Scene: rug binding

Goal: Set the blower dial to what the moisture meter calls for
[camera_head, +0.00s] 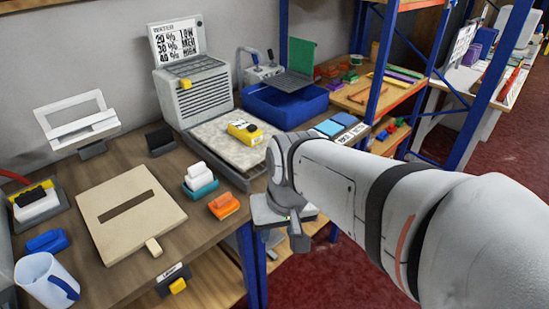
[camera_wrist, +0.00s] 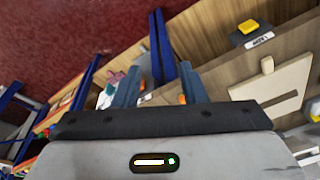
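The blower (camera_head: 197,97) is a grey box with a slatted front at the back of the bench. A small yellow piece on its front (camera_head: 185,84) looks like the dial; its setting is too small to read. My gripper (camera_head: 297,236) is past the bench's front edge, away from both. In the wrist view its fingers (camera_wrist: 160,82) are apart and empty.
A blue bin (camera_head: 284,106) stands right of the rug piece. A teal-based block (camera_head: 200,182), an orange block (camera_head: 223,205) and a beige board (camera_head: 130,213) lie on the bench. Blue shelf posts (camera_head: 376,65) rise behind my arm. Red floor lies in front.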

